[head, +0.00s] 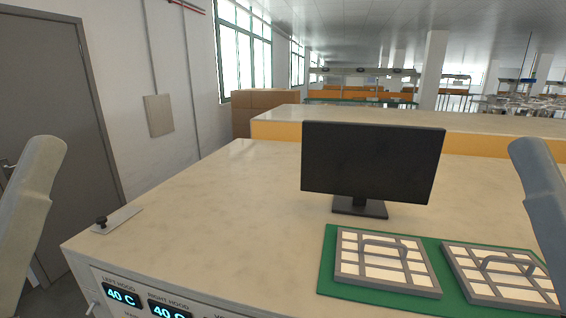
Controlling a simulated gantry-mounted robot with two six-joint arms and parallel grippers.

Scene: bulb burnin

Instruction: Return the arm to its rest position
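Part of my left arm (30,215) shows at the left edge, in front of the bench's left end. Part of my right arm (543,190) shows at the right edge, beside the monitor and above the green mat. Neither gripper is in the picture, so I cannot see their fingers or whether they hold anything.
A beige bench (220,210) carries a black monitor (372,160), a green mat (328,262) with two handled grid panels (360,274) (478,277), and a small plate with a black knob (101,221). Displays (121,295) on its front read 40 C. The bench's left-middle top is clear.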

